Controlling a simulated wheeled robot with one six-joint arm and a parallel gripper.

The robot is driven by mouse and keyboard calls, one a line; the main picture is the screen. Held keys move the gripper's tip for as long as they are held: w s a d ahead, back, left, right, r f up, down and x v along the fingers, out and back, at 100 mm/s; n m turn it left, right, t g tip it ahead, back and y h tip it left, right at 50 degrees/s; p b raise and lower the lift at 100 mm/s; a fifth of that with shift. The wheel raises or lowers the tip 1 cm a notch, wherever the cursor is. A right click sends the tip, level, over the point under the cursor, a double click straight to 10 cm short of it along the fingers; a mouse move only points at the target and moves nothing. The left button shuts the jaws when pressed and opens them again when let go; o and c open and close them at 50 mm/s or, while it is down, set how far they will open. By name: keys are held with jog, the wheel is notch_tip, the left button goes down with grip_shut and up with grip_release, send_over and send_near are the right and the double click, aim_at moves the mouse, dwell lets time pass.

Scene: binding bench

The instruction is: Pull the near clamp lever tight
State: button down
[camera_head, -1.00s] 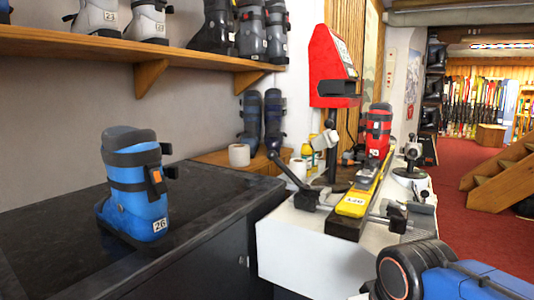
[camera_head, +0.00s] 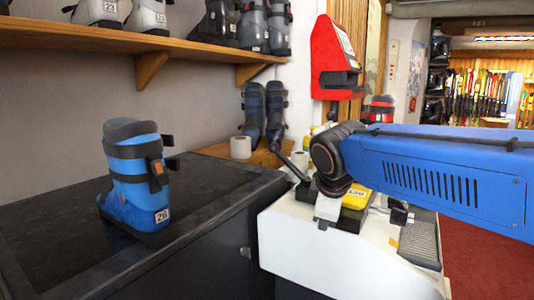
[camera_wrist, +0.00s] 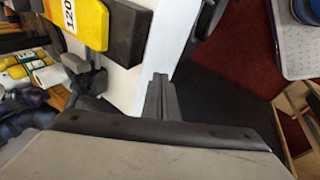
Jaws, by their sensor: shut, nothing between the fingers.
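The near clamp lever (camera_head: 291,167), a dark bar, slants up and left from the near end of the ski bench in the head view. Its lower end is hidden behind my arm. The yellow ski (camera_head: 355,196) lies on a dark support, mostly covered by my arm; its labelled end also shows in the wrist view (camera_wrist: 82,18). My gripper (camera_wrist: 160,97) is shut and empty, pointing down past the white bench's edge. A grey and dark clamp part (camera_wrist: 84,68) is left of the fingers there, apart from them. I cannot tell the lever's handle in the wrist view.
The white bench (camera_head: 310,255) stands right of a dark counter (camera_head: 60,205) holding a blue boot (camera_head: 140,185). Red carpet (camera_wrist: 235,48) and a wooden box (camera_wrist: 300,130) lie right of the bench in the wrist view.

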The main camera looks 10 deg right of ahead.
jog(key=w+a+r+n+t+h, duration=0.1)
jog(key=w+a+r+n, duration=0.35)
jog(key=w, duration=0.35)
jog(key=w+a+r+n+t, duration=0.1)
jog(key=w+a+r+n, duration=0.35)
jog(key=w, duration=0.35)
jog(key=w+a+r+n+t+h, duration=0.1)
jog(key=w+a+r+n, duration=0.35)
jog(key=w, duration=0.25)
jog(key=shift+n, duration=0.35)
jog(key=x, duration=1)
jog(key=shift+d, duration=0.3)
jog(key=shift+w+d+r, duration=0.15)
jog(key=shift+d+r, duration=0.4)
jog(key=shift+r, duration=0.25)
jog(key=shift+w+d+r, duration=0.2)
jog(key=shift+d+r, duration=0.4)
jog(key=shift+r, duration=0.2)
